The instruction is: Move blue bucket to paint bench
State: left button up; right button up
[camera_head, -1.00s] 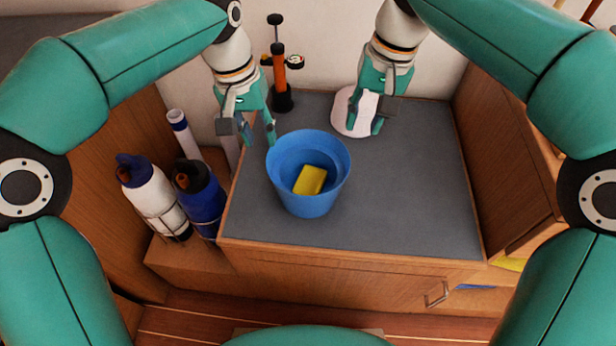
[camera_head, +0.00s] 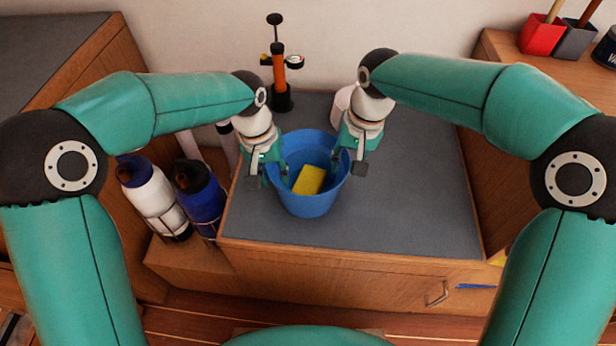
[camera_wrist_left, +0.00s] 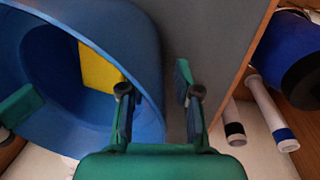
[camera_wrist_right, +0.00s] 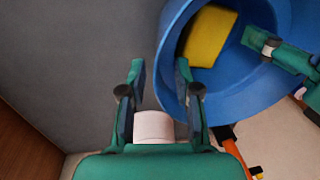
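The blue bucket (camera_head: 312,205) stands upright on the grey-topped cabinet, with a yellow sponge-like block (camera_head: 309,180) inside. My left gripper (camera_head: 268,170) is at the bucket's left rim. In the left wrist view its fingers (camera_wrist_left: 156,98) are apart, one over the bucket and one outside, with the wall between them. My right gripper (camera_head: 350,165) is at the right rim. In the right wrist view its fingers (camera_wrist_right: 160,85) are apart, one at the bucket's edge and one outside. Whether any finger touches the bucket is unclear.
A wooden bench (camera_head: 500,50) at the upper right holds a red pot (camera_head: 541,35), a grey pot (camera_head: 577,40) and a dark can (camera_head: 606,48). An orange pump (camera_head: 280,75) stands behind the bucket. Bottles (camera_head: 200,198) stand left. The grey top (camera_head: 415,205) is clear to the right.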

pick_arm(q)
jog(key=shift+c, duration=0.3)
pick_arm(e)
jog(key=shift+c, duration=0.3)
pick_arm(q)
jog(key=c, duration=0.5)
pick_arm(e)
jog(key=c, duration=0.5)
pick_arm(q)
grip_shut()
pick_arm(e)
jog(key=shift+d, duration=0.1)
grip_shut()
pick_arm(q)
jog(key=shift+a, duration=0.15)
pick_arm(e)
jog(key=shift+d, duration=0.1)
pick_arm(q)
jog(key=shift+r, duration=0.1)
